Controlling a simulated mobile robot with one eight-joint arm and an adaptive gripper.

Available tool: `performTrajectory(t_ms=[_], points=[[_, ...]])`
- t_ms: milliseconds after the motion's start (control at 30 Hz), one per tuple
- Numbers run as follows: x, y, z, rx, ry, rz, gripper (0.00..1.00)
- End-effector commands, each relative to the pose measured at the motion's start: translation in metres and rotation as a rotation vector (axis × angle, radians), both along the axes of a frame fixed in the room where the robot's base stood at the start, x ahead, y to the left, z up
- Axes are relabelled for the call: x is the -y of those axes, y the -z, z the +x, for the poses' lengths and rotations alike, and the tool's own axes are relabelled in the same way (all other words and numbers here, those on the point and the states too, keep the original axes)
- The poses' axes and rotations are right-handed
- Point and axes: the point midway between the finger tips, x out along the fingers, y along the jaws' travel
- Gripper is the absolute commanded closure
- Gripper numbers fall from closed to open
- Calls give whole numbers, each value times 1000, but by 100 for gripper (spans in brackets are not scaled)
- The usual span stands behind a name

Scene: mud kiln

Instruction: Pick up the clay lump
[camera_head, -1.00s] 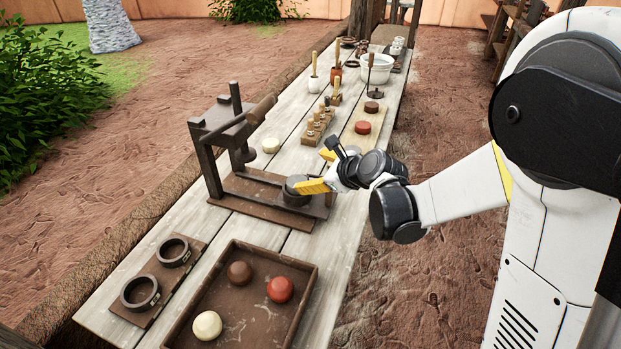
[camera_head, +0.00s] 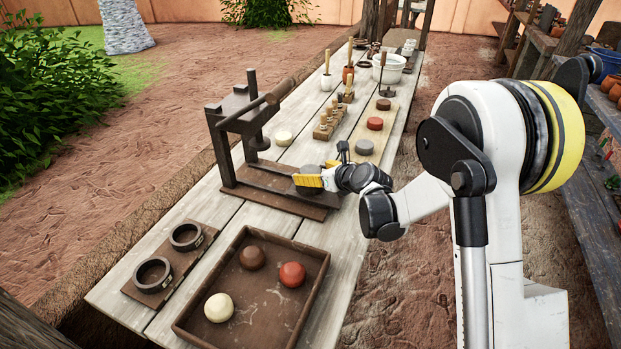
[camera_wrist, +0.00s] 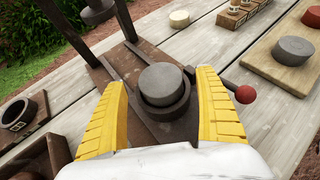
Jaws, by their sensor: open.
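Three rounded clay lumps lie in the wooden tray: a brown one (camera_head: 252,257), a red one (camera_head: 292,274) and a cream one (camera_head: 219,307). I cannot tell which one the task means. My gripper (camera_head: 309,182) is away from them, at the foot of the wooden press (camera_head: 270,201). In the wrist view, my gripper (camera_wrist: 160,82) is open. Its yellow fingers stand on either side of a grey round piece (camera_wrist: 164,82) seated in a dark ring (camera_wrist: 165,108) on the press base. I cannot tell whether the fingers touch the ring.
The tray (camera_head: 186,329) stands at the table's near end. A board with two empty rings (camera_head: 153,272) lies left of it. A cream disc (camera_head: 283,138) lies behind the press. Discs rest on a board (camera_head: 381,138) at the right. A red knob (camera_wrist: 245,94) is beside the right finger.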

Motion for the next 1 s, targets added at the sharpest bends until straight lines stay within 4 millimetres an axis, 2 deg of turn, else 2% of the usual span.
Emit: performTrajectory(t_ms=[33, 100, 333, 367, 500, 567, 867, 1000], points=[[-5, 9, 6, 0, -1, 0, 17], [-10, 12, 13, 0, -1, 0, 17], [-12, 11, 16, 0, 0, -1, 17], [-12, 11, 16, 0, 0, -1, 20], [-12, 11, 16, 0, 0, -1, 62], [-12, 11, 16, 0, 0, -1, 81], [-12, 10, 16, 1, 0, -1, 83], [-12, -1, 16, 1, 0, -1, 83]])
